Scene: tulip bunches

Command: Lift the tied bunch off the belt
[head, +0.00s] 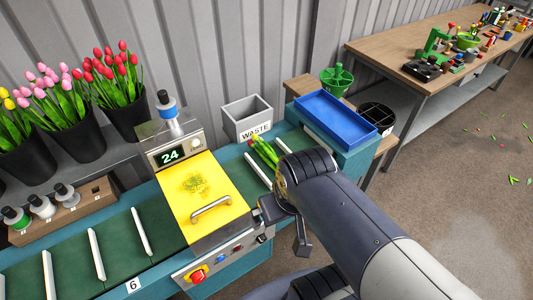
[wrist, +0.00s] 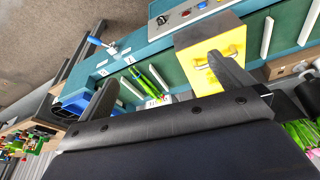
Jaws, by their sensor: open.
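The bunch (head: 264,151) lies on the green belt (head: 236,164), just right of the yellow-covered machine. In the wrist view the bunch (wrist: 149,80) lies on the belt, seen in the gap between my two fingers. My gripper (wrist: 163,68) is open and empty, its fingers wide apart. It is above the belt and apart from the bunch.
The yellow-covered machine (head: 203,196) with a handle and a display reading 24 stands over the belt. A grey waste bin (head: 247,117) stands behind the belt, and a blue tray (head: 334,117) at its right end. White bars cross the belt. Black buckets of tulips (head: 126,118) stand at the left.

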